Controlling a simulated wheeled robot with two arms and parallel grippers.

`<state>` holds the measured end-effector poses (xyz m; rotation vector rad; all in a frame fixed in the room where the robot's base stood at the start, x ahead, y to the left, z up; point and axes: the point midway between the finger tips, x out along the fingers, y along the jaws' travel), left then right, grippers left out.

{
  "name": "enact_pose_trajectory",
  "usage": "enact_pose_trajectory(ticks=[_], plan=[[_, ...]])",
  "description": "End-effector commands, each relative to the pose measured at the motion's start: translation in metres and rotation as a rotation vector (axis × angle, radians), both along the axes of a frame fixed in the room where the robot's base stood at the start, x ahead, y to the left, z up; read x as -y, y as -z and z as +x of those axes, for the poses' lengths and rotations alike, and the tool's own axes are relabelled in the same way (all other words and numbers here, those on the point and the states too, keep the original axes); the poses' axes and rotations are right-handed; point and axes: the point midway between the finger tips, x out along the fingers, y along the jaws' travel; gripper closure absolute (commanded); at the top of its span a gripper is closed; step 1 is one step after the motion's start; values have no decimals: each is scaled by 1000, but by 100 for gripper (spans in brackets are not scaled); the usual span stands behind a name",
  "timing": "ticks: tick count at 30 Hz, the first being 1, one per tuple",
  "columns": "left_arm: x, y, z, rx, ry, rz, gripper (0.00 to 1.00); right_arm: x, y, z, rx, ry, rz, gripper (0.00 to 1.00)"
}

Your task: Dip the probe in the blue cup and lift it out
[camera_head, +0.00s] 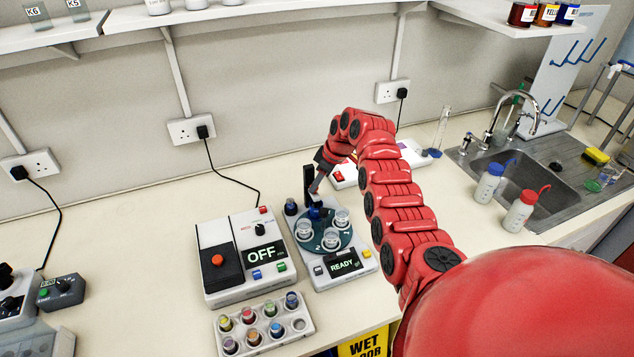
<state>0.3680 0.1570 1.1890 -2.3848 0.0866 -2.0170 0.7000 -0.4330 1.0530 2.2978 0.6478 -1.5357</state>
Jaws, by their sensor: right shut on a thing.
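A white instrument (340,268) with a READY display carries a teal turntable (322,243) with several clear cups. A small dark blue piece (317,212) is at the back of the turntable, just below my right gripper; I take it for the blue cup, but it is partly hidden. A black upright (308,180) stands behind it. My right gripper (317,186) reaches down from the right, beside the upright, and is shut on what seems to be the probe. The probe's tip is too small and covered to make out. My left gripper is not in view.
A white box (245,270) with an OFF display stands left of the instrument. A rack (262,326) of coloured vials is in front. Right of my arm are a blue-capped bottle (489,184), a red-capped bottle (520,211) and a sink (525,175).

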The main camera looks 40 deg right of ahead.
Motion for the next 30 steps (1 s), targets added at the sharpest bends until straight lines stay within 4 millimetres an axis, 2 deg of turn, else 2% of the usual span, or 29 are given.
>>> enact_pose_trajectory(ticks=[19, 23, 26, 30], plan=[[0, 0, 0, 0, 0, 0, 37, 0, 0, 0, -1, 0, -1, 100], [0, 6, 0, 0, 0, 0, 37, 0, -2, 1, 2, 1, -1, 100], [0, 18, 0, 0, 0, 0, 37, 0, -11, 1, 2, -2, -1, 100], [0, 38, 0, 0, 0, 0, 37, 0, -38, 2, 6, -2, -5, 100]])
